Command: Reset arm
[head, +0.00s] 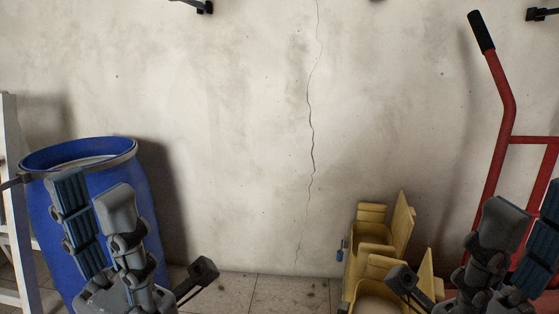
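My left gripper (91,190) is at the lower left in the head view, pointing up. Its two fingers, one showing a ribbed blue pad, stand apart with nothing between them. It is in front of the blue barrel and hides part of it. My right gripper (528,208) is at the lower right, cut by the picture edge. Its fingers also stand apart, with nothing seen between them. It is in front of the lower part of the red hand truck. No harvest crate shows.
An open blue barrel (152,205) stands at the left by a white frame (12,215). A yellow mop bucket (372,262) stands near the cracked wall (230,130), left of the red hand truck (505,100). Tiled floor (275,293) is bare between barrel and bucket.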

